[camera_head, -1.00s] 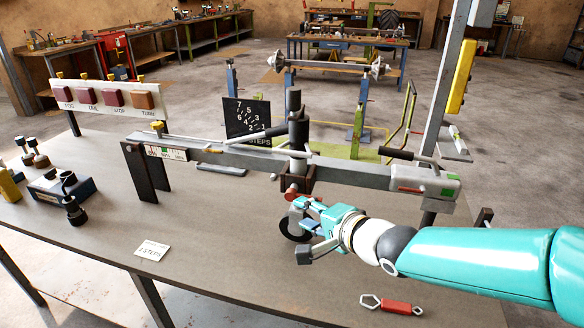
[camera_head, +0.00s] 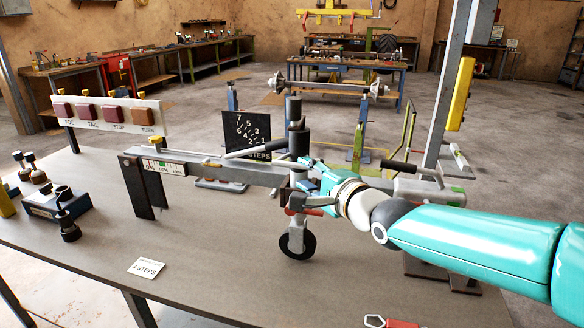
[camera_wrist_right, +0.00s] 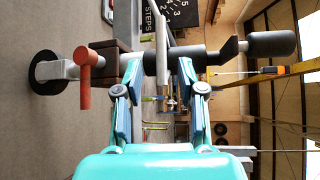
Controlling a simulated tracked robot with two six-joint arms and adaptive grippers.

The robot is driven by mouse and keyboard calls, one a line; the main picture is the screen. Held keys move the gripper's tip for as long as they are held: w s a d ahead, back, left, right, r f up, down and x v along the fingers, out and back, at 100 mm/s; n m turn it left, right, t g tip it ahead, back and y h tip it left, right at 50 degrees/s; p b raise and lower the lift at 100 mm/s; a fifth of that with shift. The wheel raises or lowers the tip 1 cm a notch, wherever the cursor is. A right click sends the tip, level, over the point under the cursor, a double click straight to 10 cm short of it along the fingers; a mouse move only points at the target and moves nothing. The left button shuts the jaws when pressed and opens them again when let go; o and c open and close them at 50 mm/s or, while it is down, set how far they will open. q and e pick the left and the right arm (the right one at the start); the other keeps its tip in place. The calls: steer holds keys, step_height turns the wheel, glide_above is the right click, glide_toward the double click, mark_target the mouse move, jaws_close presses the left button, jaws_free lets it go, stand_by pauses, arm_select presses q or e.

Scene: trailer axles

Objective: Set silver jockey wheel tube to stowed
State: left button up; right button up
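The jockey wheel tube (camera_head: 294,108) stands upright, dark grey, in a clamp on the grey drawbar (camera_head: 228,171). Its small black wheel (camera_head: 309,246) hangs below the bar, just over or on the bench. A red clamp handle (camera_head: 317,212) is partly hidden by my right gripper (camera_head: 303,174). In the wrist view, the tube (camera_wrist_right: 192,57) lies sideways across the picture. My right gripper (camera_wrist_right: 160,66) is open in front of it, its fingers apart along the tube's length. Whether they touch it I cannot tell. My left gripper is out of view.
A black dial board (camera_head: 247,133) stands behind the drawbar. A white card (camera_head: 146,268) lies at the bench front, and a red-handled wrench (camera_head: 390,322) lies at the lower edge. Dark plugs and a blue box (camera_head: 58,202) stand left. Bare bench lies around the wheel.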

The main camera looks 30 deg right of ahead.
mark_target(292, 166)
steer(key=w, duration=0.4)
steer(key=w+p, duration=0.1)
steer(key=w, duration=0.1)
steer(key=shift+w+d+f, duration=0.2)
steer(key=shift+w+f, duration=0.05)
steer(key=shift+f, duration=0.15)
jaws_close()
steer(key=shift+f, duration=0.1)
